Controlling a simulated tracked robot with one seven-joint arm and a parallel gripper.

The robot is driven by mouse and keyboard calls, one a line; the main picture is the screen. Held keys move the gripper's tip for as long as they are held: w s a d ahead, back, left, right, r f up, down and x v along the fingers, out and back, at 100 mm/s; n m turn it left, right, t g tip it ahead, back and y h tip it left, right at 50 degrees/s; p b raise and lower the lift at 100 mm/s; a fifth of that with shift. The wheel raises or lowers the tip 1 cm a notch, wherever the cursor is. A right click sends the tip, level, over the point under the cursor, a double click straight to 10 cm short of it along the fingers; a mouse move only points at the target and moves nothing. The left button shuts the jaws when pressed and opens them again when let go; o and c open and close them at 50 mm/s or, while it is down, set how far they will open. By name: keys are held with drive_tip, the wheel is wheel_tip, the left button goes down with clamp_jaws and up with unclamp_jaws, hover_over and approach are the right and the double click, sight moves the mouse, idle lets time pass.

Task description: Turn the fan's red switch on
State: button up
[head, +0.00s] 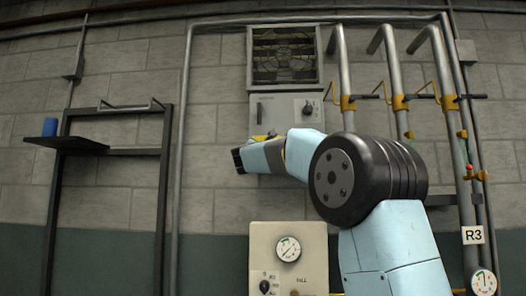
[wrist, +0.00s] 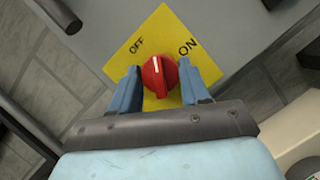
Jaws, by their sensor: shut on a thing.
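The fan's red switch (wrist: 160,74) shows in the wrist view as a round red knob with a white line on a yellow plate (wrist: 178,32) marked OFF at left and ON at right. The white line points up, between the two words, a little nearer OFF. My gripper (wrist: 161,84) has one blue finger on each side of the knob and is shut on it. In the head view my gripper (head: 240,160) is at the lower left of the grey fan control box (head: 275,110), and my wrist hides the red switch. The fan (head: 284,54) sits behind a grille above the box.
A black knob (head: 308,108) is on the box's right side. Pipes with yellow valve handles (head: 400,102) run down the wall at right. A dark shelf (head: 66,143) with a blue cup (head: 49,127) stands at left. A beige gauge panel (head: 270,235) is below.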

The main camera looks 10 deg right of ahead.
drive_tip(key=m+g, duration=0.1)
drive_tip(key=m, duration=0.1)
drive_tip(key=m+g, duration=0.1)
drive_tip(key=m, duration=0.2)
drive_tip(key=m+g+h, duration=0.1)
drive_tip(key=m, duration=0.1)
drive_tip(key=shift+w+a+m, duration=0.1)
drive_tip(key=shift+a+m, duration=0.15)
drive_tip(key=shift+m, duration=0.15)
drive_tip(key=m+g, duration=0.1)
drive_tip(key=m, duration=0.3)
drive_tip(key=shift+d+m+g+y, duration=0.1)
drive_tip(key=shift+m+g+y, duration=0.2)
drive_tip(key=shift+m+g, duration=0.1)
drive_tip(key=o, duration=1)
drive_tip(key=shift+o, duration=0.2)
drive_tip(key=shift+r, duration=0.1)
